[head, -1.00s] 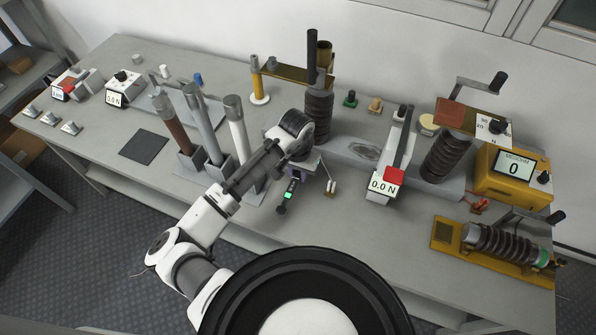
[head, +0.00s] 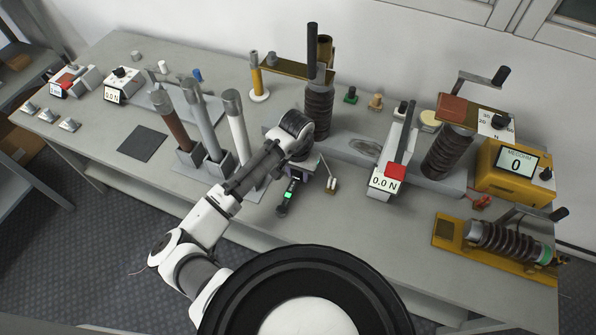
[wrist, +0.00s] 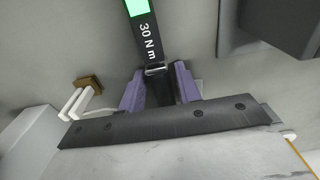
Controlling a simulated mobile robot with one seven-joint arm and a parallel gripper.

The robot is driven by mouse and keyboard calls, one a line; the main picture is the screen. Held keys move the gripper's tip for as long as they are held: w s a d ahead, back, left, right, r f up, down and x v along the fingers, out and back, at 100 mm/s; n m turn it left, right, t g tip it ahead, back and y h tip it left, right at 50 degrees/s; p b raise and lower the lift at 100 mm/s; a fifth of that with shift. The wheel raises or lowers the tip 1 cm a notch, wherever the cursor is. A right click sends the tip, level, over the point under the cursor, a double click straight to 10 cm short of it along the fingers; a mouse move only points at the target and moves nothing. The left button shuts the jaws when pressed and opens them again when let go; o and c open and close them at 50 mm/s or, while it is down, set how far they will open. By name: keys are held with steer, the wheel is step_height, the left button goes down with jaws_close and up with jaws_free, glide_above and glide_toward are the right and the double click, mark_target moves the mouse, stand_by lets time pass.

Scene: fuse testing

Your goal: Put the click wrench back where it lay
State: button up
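The click wrench (head: 288,196) is a dark bar with a lit green display, in front of the row of posts. In the wrist view the wrench (wrist: 148,32) reads "30 N m" and runs from the top edge down between the fingers. My gripper (head: 302,174) is over its far end. In the wrist view my gripper (wrist: 160,88) has its two purple fingers on either side of the dark wrench, seemingly closed on it. The part behind the gripper is hidden. I cannot tell whether the wrench touches the table.
A small brown block with white prongs (head: 331,185) stands just right of the gripper. Three tall posts (head: 203,125) in a grey rack stand left.

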steer(key=shift+o, duration=1.2)
steer(key=shift+r, duration=0.1)
step_height(320, 180, up, 14)
steer(key=b, duration=0.1)
steer(key=shift+s+f, duration=0.2)
steer(key=shift+s, duration=0.15)
steer(key=shift+a, duration=0.1)
